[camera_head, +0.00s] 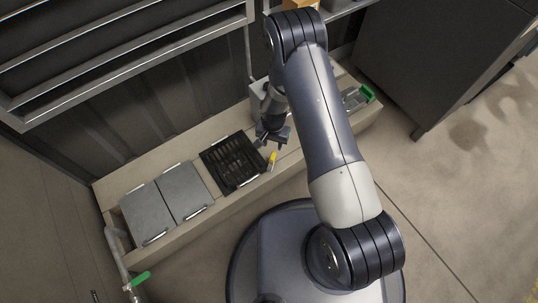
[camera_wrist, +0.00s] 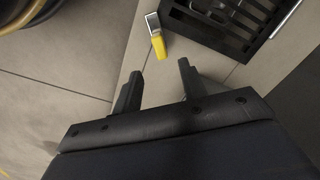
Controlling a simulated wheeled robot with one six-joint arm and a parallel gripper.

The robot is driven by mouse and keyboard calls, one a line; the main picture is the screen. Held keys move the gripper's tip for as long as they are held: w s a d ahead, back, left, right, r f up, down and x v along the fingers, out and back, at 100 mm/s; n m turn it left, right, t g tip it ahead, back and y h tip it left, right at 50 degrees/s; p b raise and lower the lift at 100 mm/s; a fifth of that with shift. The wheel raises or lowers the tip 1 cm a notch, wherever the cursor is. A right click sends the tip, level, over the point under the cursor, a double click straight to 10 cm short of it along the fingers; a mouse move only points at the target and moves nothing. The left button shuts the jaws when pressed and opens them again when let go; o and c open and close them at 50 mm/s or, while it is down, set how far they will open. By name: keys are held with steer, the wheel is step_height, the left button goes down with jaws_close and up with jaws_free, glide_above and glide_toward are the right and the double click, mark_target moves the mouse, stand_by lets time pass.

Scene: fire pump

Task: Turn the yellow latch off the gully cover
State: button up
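The yellow latch (camera_head: 272,158) lies at the right edge of the black slotted gully cover (camera_head: 222,160) in the head view. In the wrist view the yellow latch (camera_wrist: 158,45) shows a grey metal upper part beside the corner of the cover (camera_wrist: 216,32). My gripper (camera_head: 272,143) hangs close above the latch. In the wrist view my gripper's two fingers (camera_wrist: 158,78) are spread apart with bare surface between them, and the latch lies just beyond the fingertips, untouched.
Two grey plates (camera_head: 166,203) lie left of the cover on the same beige ledge (camera_head: 140,178). A green-handled part (camera_head: 366,93) is at the ledge's right end, and another green handle (camera_head: 140,278) is at lower left. A dark cabinet (camera_head: 430,55) stands at right.

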mark_target(273, 156)
step_height(273, 156, down, 10)
steer(key=shift+r+b, duration=0.25)
steer(key=shift+b, duration=1)
jaws_close()
